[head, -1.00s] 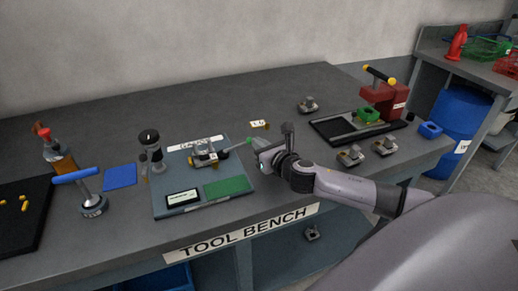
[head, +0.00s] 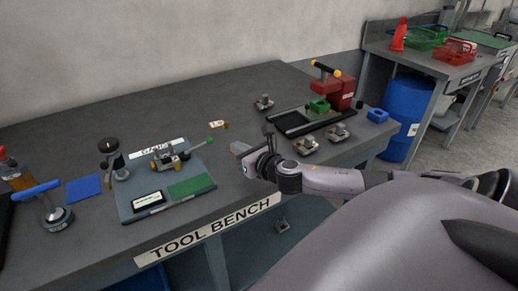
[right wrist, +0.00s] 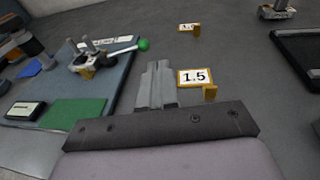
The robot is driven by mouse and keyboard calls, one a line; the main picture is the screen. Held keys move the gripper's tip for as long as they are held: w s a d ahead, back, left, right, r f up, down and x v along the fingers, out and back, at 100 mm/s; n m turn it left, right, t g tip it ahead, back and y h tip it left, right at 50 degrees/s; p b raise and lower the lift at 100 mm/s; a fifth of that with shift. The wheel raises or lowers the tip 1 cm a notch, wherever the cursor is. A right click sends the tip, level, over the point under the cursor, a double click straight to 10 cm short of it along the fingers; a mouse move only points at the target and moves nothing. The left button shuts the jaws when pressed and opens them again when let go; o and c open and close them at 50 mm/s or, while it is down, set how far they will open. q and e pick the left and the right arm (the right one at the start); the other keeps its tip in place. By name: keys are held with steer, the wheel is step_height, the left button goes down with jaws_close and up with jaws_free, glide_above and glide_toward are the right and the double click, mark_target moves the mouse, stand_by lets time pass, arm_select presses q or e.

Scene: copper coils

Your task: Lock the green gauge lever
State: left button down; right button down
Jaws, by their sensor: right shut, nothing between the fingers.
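The gauge fixture (head: 168,158) sits on a blue-grey base plate (head: 130,203) on the bench. Its lever ends in a green ball (head: 210,140) that points to the right. In the right wrist view the green ball (right wrist: 143,44) shows at the upper left, beyond and left of the fingers. My right gripper (head: 238,150) is to the right of the plate, above the bench, apart from the lever. Its fingers (right wrist: 157,80) are shut with nothing between them. My left gripper is in neither view.
A tag marked 1.5 (right wrist: 194,77) stands just right of the fingers, and another tag (head: 218,125) stands farther back. A black stand (head: 112,158) rises at the plate's left. A red press (head: 338,92) and black tray (head: 292,122) are to the right.

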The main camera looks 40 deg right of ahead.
steer(key=shift+d+v, duration=0.2)
steer(key=shift+v, duration=0.8)
steer(key=shift+d+v, duration=0.25)
steer(key=shift+v, duration=0.75)
steer(key=shift+d+v, duration=0.2)
steer(key=shift+v, duration=0.8)
steer(key=shift+r, duration=0.1)
steer(key=shift+s, duration=0.1)
